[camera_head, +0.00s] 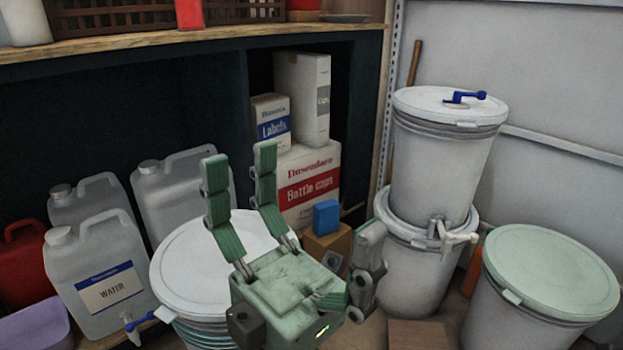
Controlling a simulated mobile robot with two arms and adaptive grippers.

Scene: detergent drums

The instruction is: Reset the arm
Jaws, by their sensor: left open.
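My left gripper (290,205) is in the lower middle of the head view, its green padded fingers pointing up and spread apart. It is open and nothing shows between the fingers. Its palm is in front of a white-lidded drum (215,262) and hides part of it. I cannot tell how far the gripper is from the drum. My right gripper is not in view.
Two white drums (440,160) are stacked on the right, with a blue tap on the top lid. Another lidded drum (545,270) stands at lower right. White water jugs (100,280) are at left. Boxes (308,185) and a blue block (326,217) are behind the gripper.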

